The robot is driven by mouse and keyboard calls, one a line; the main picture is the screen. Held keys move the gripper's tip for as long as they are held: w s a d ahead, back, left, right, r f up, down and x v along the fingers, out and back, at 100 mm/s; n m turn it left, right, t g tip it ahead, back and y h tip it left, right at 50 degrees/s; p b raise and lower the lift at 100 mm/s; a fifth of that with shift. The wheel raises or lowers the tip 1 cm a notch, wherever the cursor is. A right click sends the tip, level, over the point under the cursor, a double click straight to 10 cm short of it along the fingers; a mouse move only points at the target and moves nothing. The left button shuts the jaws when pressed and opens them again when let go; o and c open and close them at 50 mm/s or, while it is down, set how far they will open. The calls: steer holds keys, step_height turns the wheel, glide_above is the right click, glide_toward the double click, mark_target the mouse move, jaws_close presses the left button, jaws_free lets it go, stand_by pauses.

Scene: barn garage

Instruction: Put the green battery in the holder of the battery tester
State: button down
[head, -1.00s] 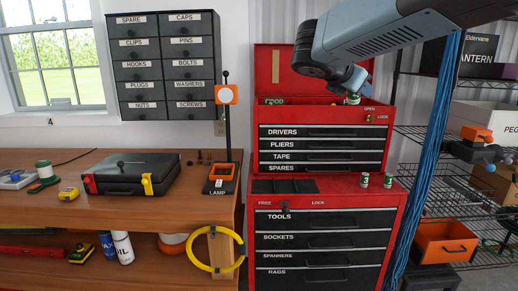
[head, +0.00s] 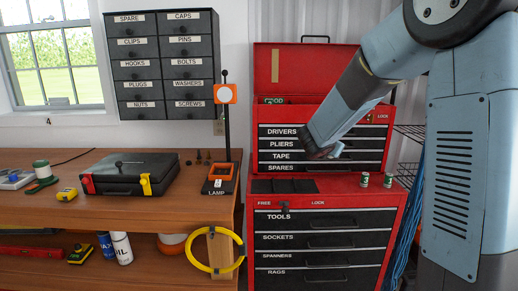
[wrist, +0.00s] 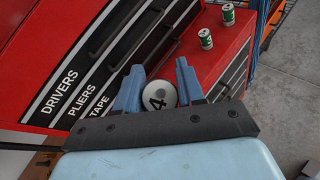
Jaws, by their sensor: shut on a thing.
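My gripper (wrist: 160,72) is shut on a round-ended thing (wrist: 158,95) with a white top marked 4. Its sides are mostly hidden, so its colour cannot be told now. In the head view my gripper (head: 328,152) is in front of the tool chest's drawers, and the held thing is not clear there. Two green and white batteries (head: 364,180) (head: 388,180) stand upright on the lower chest's top; they also show in the wrist view (wrist: 205,39) (wrist: 228,14). I cannot tell which thing on the bench is the battery tester.
The red tool chest (head: 395,150) has an open lid. A yellow hose ring (head: 241,255) hangs at the bench front.

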steer(key=shift+w+a+f+n+t+y, duration=0.3)
steer(key=shift+f+n+y, duration=0.3)
steer(key=shift+f, duration=2.65)
steer(key=shift+w+a+f+n+t+y, duration=0.25)
steer(key=shift+w+a+f+n+y, duration=0.25)
steer(key=shift+f, duration=2.8)
steer(key=shift+w+a+f+n+t+y, duration=0.25)
steer(key=shift+f+n+y, duration=0.35)
steer(key=shift+f, duration=2.65)
steer(key=shift+s, duration=0.1)
